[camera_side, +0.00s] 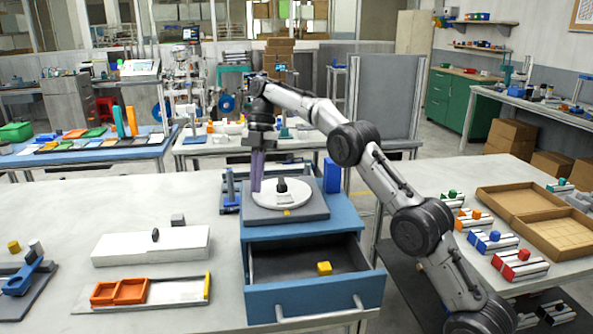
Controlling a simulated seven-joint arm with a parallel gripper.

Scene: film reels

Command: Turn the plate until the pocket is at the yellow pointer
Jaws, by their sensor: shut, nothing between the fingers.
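A round white plate (298,202) lies on a dark grey square base (318,211) on top of the blue drawer cabinet. A dark upright knob (281,186) stands on the plate. A small yellow mark, which looks like the pointer (287,213), is at the front of the base. I cannot make out the pocket in the plate. My gripper (256,189) points down at the plate's left edge with its purple fingers shut and empty. Its tips are at or just above the rim; I cannot tell whether they touch.
A blue block (332,176) stands behind the base at right. A white box (152,246) and an orange tray (132,292) lie to the left. The tabletop between has free room.

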